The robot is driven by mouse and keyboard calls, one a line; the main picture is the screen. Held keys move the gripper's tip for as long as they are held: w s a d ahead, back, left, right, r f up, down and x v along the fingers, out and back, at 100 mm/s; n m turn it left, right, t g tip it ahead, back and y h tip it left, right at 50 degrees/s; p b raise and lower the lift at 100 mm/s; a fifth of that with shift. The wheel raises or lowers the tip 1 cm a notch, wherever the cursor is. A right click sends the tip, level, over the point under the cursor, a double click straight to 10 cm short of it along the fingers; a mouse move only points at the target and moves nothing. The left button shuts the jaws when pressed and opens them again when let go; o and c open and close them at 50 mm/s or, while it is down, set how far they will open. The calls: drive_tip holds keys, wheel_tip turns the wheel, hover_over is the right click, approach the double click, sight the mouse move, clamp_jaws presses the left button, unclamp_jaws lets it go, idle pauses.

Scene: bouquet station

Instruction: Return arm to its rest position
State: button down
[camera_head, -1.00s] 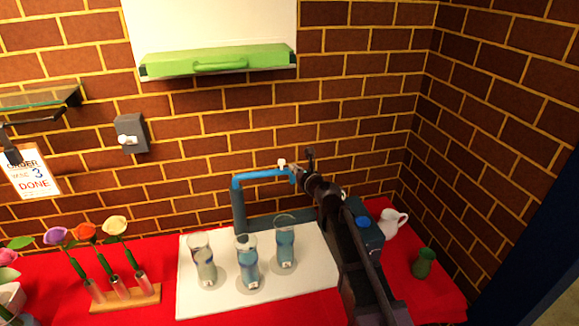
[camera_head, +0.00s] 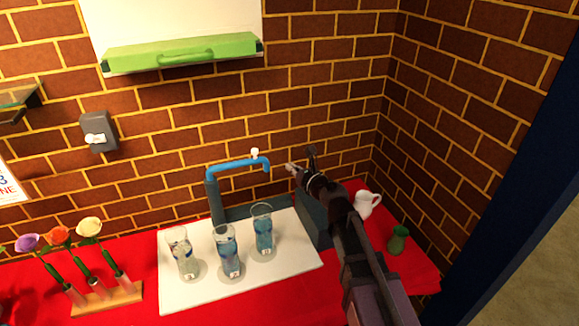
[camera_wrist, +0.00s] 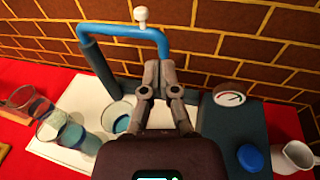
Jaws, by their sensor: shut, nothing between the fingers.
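My gripper (camera_head: 291,168) is shut and empty. It is held in the air to the right of the blue tap (camera_head: 238,164) and apart from it.
Three glass vases with bluish water, the left (camera_head: 183,254), middle (camera_head: 228,254) and right (camera_head: 263,234), stand on a white board (camera_head: 190,294). A flower rack (camera_head: 108,300) is at left. A white jug (camera_head: 366,204) and green vase (camera_head: 398,240) are at right.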

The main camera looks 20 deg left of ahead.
idle(0.4)
drive_tip(key=s+d+f+n+g+h, duration=0.1)
drive_tip(key=d+f+n+g+h, duration=0.1)
drive_tip(key=d+f+n, duration=0.45)
drive_tip(key=s+d+f+n+g+h, duration=0.1)
drive_tip(key=d+n+h, duration=0.25)
drive_tip(key=d, duration=0.55)
drive_tip(key=s+d+f+n+g+h, duration=0.1)
drive_tip(key=d+f+n+g, duration=0.1)
drive_tip(key=d+f+n, duration=0.35)
drive_tip(key=s+d+f+n+g+h, duration=0.1)
drive_tip(key=s+d+n+g+h, duration=0.1)
drive_tip(key=d, duration=1)
drive_tip(key=s+d+f+n+g+h, duration=0.2)
drive_tip(key=s+d+n+h, duration=0.3)
drive_tip(key=d, duration=0.7)
drive_tip(key=shift+s+d+n, duration=0.2)
drive_tip(key=shift+s+n, duration=0.85)
drive_tip(key=shift+s, duration=0.2)
